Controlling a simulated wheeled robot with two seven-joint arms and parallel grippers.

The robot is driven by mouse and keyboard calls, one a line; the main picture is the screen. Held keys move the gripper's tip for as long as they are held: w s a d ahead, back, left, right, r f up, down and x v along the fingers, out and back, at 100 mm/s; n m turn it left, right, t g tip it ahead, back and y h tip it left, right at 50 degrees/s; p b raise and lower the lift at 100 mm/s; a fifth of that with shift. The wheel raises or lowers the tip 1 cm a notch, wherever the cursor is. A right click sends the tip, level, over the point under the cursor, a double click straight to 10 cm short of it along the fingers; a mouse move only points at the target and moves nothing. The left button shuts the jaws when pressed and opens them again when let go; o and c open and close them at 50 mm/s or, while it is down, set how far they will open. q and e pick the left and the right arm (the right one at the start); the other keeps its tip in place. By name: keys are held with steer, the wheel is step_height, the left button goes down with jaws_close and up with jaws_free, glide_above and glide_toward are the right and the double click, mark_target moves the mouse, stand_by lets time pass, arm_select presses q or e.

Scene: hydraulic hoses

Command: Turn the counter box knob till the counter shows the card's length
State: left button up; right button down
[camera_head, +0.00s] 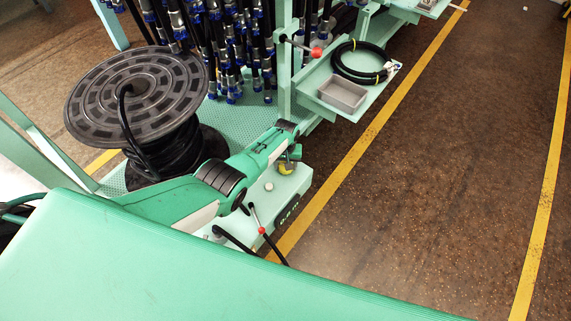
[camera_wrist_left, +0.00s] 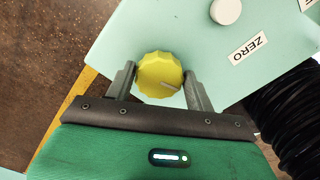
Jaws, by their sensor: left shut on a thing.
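The counter box (camera_head: 291,199) is pale green and stands beyond the large green surface at the bottom of the head view. Its dark counter digits (camera_head: 289,214) are small and look like 0.0 m, but I cannot read them surely. The knob (camera_wrist_left: 157,72) is yellow and scalloped, with a pale mark line pointing towards the lower right in the left wrist view. My left gripper (camera_wrist_left: 160,78) is shut on the knob, one finger on each side. In the head view this gripper (camera_head: 291,156) partly hides the knob. I cannot make out a card with a length. My right gripper is not in view.
A white round button (camera_wrist_left: 226,11) and a ZERO label (camera_wrist_left: 248,48) are on the box near the knob. A red-tipped lever (camera_head: 256,219) stands beside it. A hose reel (camera_head: 140,95) is at left. A shelf holds a grey tray (camera_head: 343,94) and a coiled hose (camera_head: 341,69).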

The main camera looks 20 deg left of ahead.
arm_select(q)
steer(key=shift+w+r+n, duration=0.1)
steer(key=shift+n, duration=0.2)
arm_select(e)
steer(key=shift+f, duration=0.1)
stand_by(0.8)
arm_select(q)
steer(key=o, duration=1)
steer(key=shift+c, duration=0.2)
steer(key=shift+r, duration=0.2)
step_height(320, 180, up, 6)
steer(key=p, duration=0.3)
steer(key=shift+f, duration=0.2)
step_height(320, 180, up, 8)
steer(key=p, duration=0.2)
steer(key=shift+f, duration=0.15)
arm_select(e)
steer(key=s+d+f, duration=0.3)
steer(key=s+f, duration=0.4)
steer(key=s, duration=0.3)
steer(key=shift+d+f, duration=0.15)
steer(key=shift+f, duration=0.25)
